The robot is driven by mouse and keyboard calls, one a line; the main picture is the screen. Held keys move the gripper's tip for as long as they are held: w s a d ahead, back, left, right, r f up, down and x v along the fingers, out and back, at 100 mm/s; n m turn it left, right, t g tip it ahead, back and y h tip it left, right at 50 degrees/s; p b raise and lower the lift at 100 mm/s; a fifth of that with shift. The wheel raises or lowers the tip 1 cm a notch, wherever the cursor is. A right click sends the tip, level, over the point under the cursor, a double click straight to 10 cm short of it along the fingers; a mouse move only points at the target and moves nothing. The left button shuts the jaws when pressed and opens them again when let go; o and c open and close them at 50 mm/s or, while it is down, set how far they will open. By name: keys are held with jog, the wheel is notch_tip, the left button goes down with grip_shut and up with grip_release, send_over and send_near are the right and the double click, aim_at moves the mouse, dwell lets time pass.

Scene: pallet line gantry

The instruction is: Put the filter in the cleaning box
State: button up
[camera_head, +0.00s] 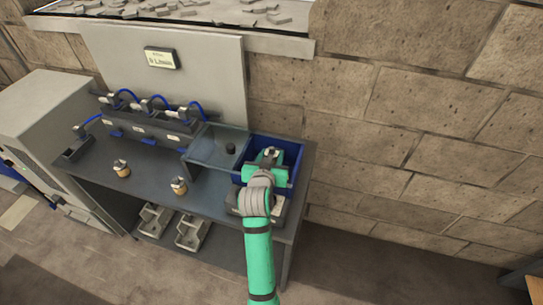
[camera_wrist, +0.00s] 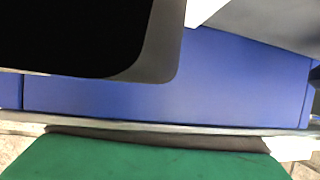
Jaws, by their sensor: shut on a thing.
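The cleaning box is the blue open-topped box (camera_head: 291,154) at the right end of the bench; its blue wall (camera_wrist: 235,85) fills much of the wrist view. My green gripper (camera_head: 268,158) is over the box's opening. It is shut on what seems to be the filter, mostly hidden by my gripper; a small pale and dark part shows at its tip. A large black shape covers the upper left of the wrist view, too close to identify. I cannot tell whether the filter touches the box floor.
A see-through panel with a dark knob (camera_head: 230,148) lies left of the box. Two small tan and dark pieces (camera_head: 121,168) (camera_head: 179,187) stand on the grey bench (camera_head: 150,188). A manifold with blue hoses (camera_head: 150,124) is behind. A stone wall (camera_head: 400,110) rises at right.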

jog(key=shift+f, duration=0.2)
jog(key=shift+s+f, duration=0.1)
jog(key=shift+f, duration=0.55)
jog(key=o, duration=1)
jog(key=shift+f, duration=0.1)
jog(key=shift+o, duration=0.2)
jog(key=shift+r, duration=0.5)
jog(key=v, duration=0.8)
jog(key=r+v, duration=0.1)
jog(key=v, duration=0.3)
